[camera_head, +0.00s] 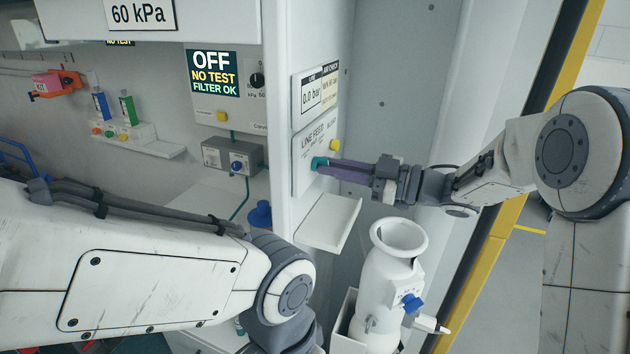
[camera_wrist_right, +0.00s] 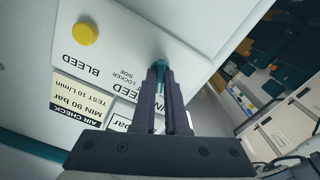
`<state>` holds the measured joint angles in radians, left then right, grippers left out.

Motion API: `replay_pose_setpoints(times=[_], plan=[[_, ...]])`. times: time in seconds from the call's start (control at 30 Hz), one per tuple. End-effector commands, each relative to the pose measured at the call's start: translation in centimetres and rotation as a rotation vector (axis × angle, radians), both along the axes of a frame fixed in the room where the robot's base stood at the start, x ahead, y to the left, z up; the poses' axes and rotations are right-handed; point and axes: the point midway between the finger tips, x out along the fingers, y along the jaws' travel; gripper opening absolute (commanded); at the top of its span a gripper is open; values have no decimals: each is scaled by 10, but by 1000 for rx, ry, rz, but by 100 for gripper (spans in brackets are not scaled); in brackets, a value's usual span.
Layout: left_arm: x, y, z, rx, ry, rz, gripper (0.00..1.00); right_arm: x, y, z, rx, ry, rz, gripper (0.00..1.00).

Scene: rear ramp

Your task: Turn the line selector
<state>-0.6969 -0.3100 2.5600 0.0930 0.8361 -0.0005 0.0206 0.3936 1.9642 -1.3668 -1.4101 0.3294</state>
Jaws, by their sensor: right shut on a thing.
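The line selector is a teal knob (camera_head: 318,163) on the white LINE FEED panel (camera_head: 304,181), which is fixed to the front of a white column. My right gripper (camera_head: 328,164) reaches in from the right and is shut on the knob. In the right wrist view the two dark fingers (camera_wrist_right: 164,78) close around the teal knob (camera_wrist_right: 161,67), whose tip shows between and beyond them; the rest of it is hidden. My left arm crosses the lower left of the head view; its gripper is out of the picture.
A yellow button (camera_head: 335,145) marked BLEED sits beside the knob; it also shows in the right wrist view (camera_wrist_right: 85,34). A white shelf (camera_head: 328,222) juts out below, near a white canister (camera_head: 388,284) with a blue knob.

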Motion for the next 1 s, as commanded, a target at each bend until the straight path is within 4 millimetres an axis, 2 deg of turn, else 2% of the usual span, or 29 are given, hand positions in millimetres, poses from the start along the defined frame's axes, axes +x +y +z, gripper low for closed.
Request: replay_pose_setpoints(times=[0.03, 0.1, 0.4, 1.0], plan=[[0, 0, -12, 0, 0, 0, 41, 0, 0, -2, -7, -49, 1, 0], [0, -1, -20, 0, 0, 0, 41, 0, 0, -2, -22, -103, 1, 0], [0, -1, -42, 0, 0, 0, 41, 0, 0, 1, -71, -276, 1, 0], [0, -2, -50, 0, 0, 0, 41, 1, 0, 5, -93, -356, -3, 0]])
